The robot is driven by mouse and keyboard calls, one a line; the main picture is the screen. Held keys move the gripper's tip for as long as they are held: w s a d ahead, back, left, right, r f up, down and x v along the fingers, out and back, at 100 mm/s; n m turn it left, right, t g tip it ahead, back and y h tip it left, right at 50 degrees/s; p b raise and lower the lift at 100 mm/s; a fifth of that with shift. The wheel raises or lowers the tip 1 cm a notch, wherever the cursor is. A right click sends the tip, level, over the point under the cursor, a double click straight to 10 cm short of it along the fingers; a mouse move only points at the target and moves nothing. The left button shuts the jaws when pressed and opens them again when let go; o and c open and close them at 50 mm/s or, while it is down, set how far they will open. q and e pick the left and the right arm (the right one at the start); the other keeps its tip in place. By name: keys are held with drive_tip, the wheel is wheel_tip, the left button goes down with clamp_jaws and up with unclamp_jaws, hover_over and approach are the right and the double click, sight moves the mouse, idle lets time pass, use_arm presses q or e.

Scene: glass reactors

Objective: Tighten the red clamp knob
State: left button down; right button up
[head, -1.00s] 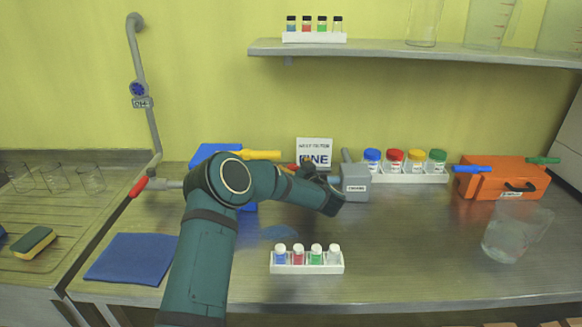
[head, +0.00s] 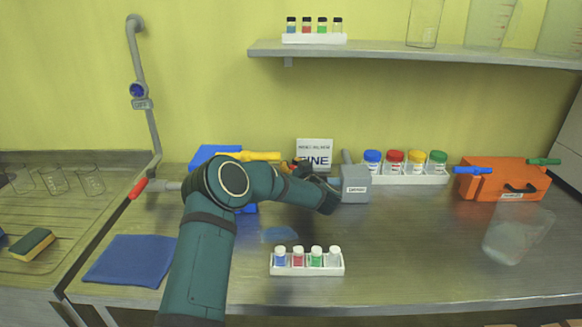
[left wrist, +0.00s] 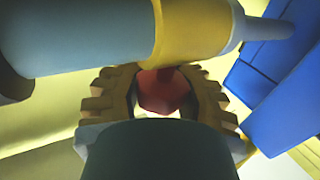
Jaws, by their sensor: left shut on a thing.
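The red clamp knob (left wrist: 162,92) shows in the middle of the left wrist view, between the toothed finger pads of my left gripper (left wrist: 160,88). The gripper is shut on the knob, which is partly hidden by the dark gripper body below. A yellow collar (left wrist: 190,30) on a grey-blue rod crosses just above the knob in that view. In the head view my left gripper (head: 303,168) is at the back of the bench, left of a grey box; I cannot make out the knob clearly there. My right gripper is not in view.
A blue block (head: 205,153) with a yellow handle (head: 250,156) stands beside the gripper. A grey box (head: 355,185) and a white sign (head: 314,150) are close by. A vial rack (head: 307,269) stands in front.

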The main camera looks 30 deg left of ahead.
use_arm(q)
drive_tip(key=shift+d+m+t+h, duration=0.15)
drive_tip(key=shift+m+t+h, duration=0.5)
drive_tip(key=shift+t, duration=0.25)
drive_tip(key=shift+w+f+m+t+h, duration=0.15)
drive_tip(key=shift+m+t+h, duration=0.6)
drive_tip(key=shift+m+t, duration=0.25)
drive_tip(key=c, duration=0.5)
unclamp_jaws()
drive_tip(key=shift+d, duration=0.1)
drive_tip(key=shift+v, duration=3.8)
